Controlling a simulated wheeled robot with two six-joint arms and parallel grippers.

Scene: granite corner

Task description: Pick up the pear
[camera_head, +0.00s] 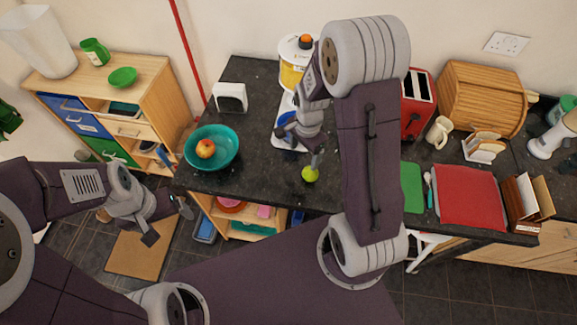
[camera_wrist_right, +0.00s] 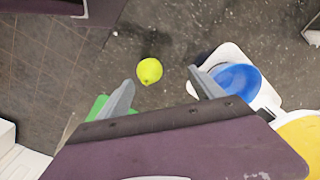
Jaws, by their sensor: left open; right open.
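The pear (camera_head: 310,174) is small and yellow-green and lies on the dark granite counter near its front edge. In the right wrist view the pear (camera_wrist_right: 149,70) shows just beyond the fingertips, between their lines. My right gripper (camera_head: 316,156) is open and empty above and slightly behind the pear; its two fingers (camera_wrist_right: 156,82) stand wide apart in the wrist view. I see no contact with the pear. My left gripper (camera_head: 168,222) is open and empty, low at the left, in front of the wooden cabinet and away from the counter.
A teal bowl (camera_head: 225,139) with an orange-red fruit (camera_head: 206,149) stands left of the pear. A yellow-and-white appliance (camera_head: 291,78) and a blue dish on a white base (camera_wrist_right: 238,80) are behind it. A green board (camera_head: 411,187) and red mat (camera_head: 467,197) lie right. Counter around the pear is mostly bare.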

